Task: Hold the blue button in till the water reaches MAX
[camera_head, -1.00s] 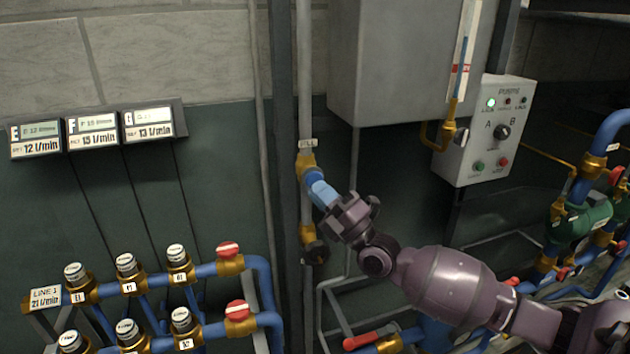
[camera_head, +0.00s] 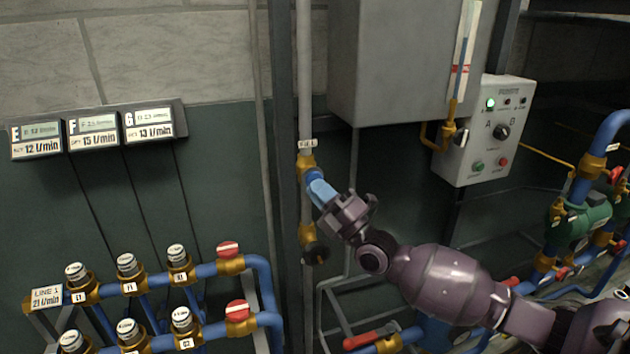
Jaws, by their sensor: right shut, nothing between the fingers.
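The blue button (camera_head: 318,187) sits on a brass fitting of the vertical pipe, under a small white FILL label (camera_head: 307,144). My right gripper (camera_head: 331,205) is shut and empty, with its tips at the button's lower right end. They look touching, but the fingers partly hide that end and I cannot tell how far in it is. The gauge tube (camera_head: 465,45) stands at upper right in front of the grey tank (camera_head: 385,60). It has red marks low down and a thin blue column; its top is cut off, and no MAX mark is readable. My left gripper is out of view.
A control box (camera_head: 485,130) with a lit green lamp, a knob and buttons is right of the tank. Blue pipes with valves (camera_head: 230,260) run along the lower left. A red lever (camera_head: 370,337) lies below my right arm. Several flow displays (camera_head: 93,131) hang at left.

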